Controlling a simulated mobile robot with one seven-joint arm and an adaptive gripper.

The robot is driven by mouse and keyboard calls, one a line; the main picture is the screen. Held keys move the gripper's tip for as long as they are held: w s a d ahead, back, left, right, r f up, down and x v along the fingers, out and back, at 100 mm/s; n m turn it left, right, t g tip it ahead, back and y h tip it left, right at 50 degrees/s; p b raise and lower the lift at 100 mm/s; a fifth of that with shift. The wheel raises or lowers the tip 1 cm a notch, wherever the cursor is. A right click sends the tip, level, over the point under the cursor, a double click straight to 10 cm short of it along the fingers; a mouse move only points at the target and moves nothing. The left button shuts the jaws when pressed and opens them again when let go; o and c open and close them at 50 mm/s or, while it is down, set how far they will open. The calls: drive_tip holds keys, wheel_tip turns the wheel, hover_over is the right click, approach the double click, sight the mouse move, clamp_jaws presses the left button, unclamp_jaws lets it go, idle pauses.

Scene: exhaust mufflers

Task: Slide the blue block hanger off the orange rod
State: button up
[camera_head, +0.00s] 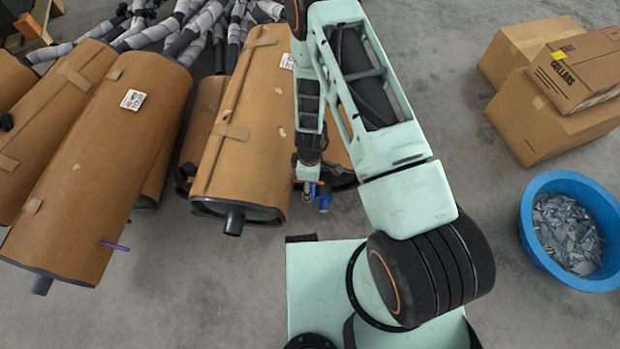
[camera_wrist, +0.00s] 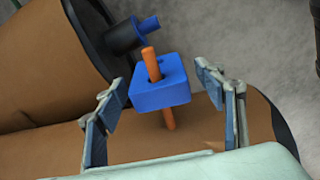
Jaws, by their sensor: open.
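The blue block hanger (camera_wrist: 160,92) sits around the orange rod (camera_wrist: 168,118) in the wrist view, with rod showing on both sides of it. My gripper (camera_wrist: 160,87) is open, with one finger to the left of the block and one to the right, apart from it. In the head view my gripper (camera_head: 309,187) is small beside the front end of a muffler, close to a blue piece (camera_head: 323,197). I cannot tell in that view whether this piece is the block; the orange rod is not clear there.
Brown-wrapped mufflers (camera_head: 240,120) lie at left and centre. A dark pipe end with a blue plug (camera_wrist: 149,25) is just beyond the block. Cardboard boxes (camera_head: 545,125) and a blue tub (camera_head: 530,235) of metal scraps stand at right. Grey floor is clear between.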

drive_tip(key=shift+f, duration=0.3)
drive_tip(key=c, duration=1.3)
drive_tip(key=shift+o, duration=0.2)
drive_tip(key=shift+r, duration=0.1)
drive_tip(key=shift+r, duration=0.1)
drive_tip(key=shift+d, duration=0.1)
drive_tip(key=s+d, duration=0.1)
drive_tip(key=d, duration=0.7)
drive_tip(key=shift+s+d+b, duration=0.3)
drive_tip(key=shift+s+b, duration=0.1)
idle(0.4)
drive_tip(key=shift+r, duration=0.1)
idle(0.4)
